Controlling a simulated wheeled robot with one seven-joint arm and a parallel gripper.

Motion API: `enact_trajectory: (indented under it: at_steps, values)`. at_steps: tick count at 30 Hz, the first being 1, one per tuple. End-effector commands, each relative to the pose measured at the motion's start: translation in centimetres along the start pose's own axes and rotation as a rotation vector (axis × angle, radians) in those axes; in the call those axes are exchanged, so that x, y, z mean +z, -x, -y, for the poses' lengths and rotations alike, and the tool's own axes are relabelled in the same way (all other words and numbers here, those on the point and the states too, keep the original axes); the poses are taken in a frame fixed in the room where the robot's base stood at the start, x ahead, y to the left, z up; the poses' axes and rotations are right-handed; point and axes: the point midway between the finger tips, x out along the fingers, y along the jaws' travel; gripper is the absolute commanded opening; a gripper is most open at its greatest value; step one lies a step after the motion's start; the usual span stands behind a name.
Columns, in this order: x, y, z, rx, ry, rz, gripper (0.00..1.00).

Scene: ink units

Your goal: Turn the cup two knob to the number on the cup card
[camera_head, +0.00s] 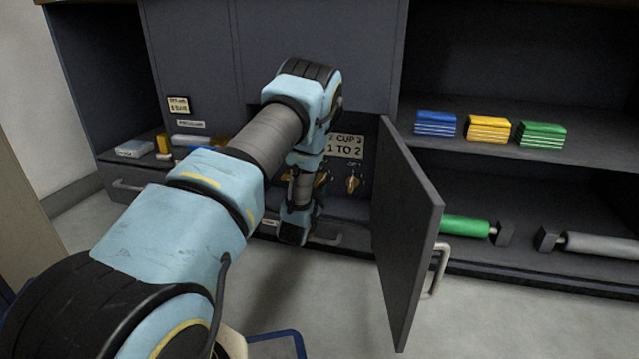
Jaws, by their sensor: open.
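A pale card (346,146) with dark print is on the back of the open cabinet bay. A brass knob (352,184) sits below the card. Another brass knob (321,178) is to its left, partly hidden by my wrist. Which knob is cup two I cannot tell. My gripper (294,232) is low in front of the bay, left of and below these knobs. It is open, but its fingers are hard to make out.
An open dark door (408,240) with a handle stands to the right of the bay. Blue (435,124), yellow (488,129) and green (541,134) blocks sit on the right shelf, with green (464,227) and grey (600,245) rollers below.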

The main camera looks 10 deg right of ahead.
Motion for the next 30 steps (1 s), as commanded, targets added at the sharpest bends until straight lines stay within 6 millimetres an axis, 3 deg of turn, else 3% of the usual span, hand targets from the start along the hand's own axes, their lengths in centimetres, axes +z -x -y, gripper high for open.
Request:
enact_trajectory:
  at_steps: [9,15,30]
  values:
    - [-0.2,6.3,0.2,0.004,0.0,0.004,0.47]
    - [-0.1,8.8,0.1,0.001,0.0,0.002,0.47]
    - [-0.1,9.3,0.5,0.002,0.008,0.015,0.47]
